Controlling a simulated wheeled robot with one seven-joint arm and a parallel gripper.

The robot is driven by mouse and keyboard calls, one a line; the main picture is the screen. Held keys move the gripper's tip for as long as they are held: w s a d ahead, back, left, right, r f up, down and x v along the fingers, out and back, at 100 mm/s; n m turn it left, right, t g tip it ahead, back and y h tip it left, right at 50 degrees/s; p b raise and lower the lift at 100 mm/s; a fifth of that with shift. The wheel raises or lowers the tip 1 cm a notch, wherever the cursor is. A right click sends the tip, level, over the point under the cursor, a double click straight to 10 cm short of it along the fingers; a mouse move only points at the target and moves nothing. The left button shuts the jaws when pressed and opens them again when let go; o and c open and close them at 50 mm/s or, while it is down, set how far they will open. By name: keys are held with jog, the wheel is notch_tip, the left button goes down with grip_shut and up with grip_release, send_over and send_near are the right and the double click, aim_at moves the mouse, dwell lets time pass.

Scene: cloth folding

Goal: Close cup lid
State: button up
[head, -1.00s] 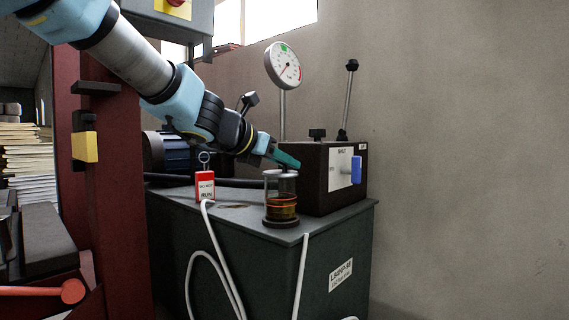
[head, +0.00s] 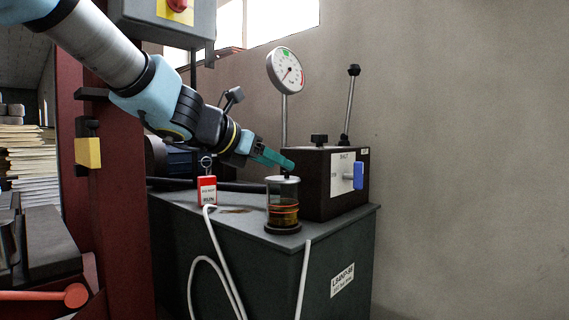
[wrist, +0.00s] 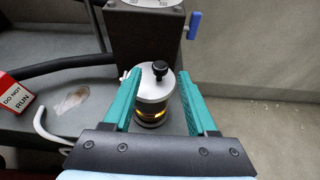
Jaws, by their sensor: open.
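The cup (head: 283,212) is a clear glass cylinder with amber contents and a dark base, standing upright near the front edge of the green cabinet top. Its silver round lid (wrist: 150,90) with a black knob (wrist: 160,69) lies over the cup's mouth; in the head view the lid (head: 283,180) looks level. My gripper (head: 288,165) is just above the lid in the head view. In the wrist view its two teal fingers (wrist: 159,76) are open, one on each side of the lid, with nothing held. Whether they touch it I cannot tell.
A dark box (head: 318,196) with a blue handle (head: 358,175) stands right behind the cup. A red-and-white tag (head: 207,190) and a white cable (head: 222,245) are to the left. A gauge (head: 286,71) rises behind. The cabinet top (head: 240,222) left of the cup is mostly clear.

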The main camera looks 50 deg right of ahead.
jog(key=p+v, duration=0.1)
jog(key=v, duration=0.5)
jog(key=shift+a, duration=0.1)
dwell(0.3)
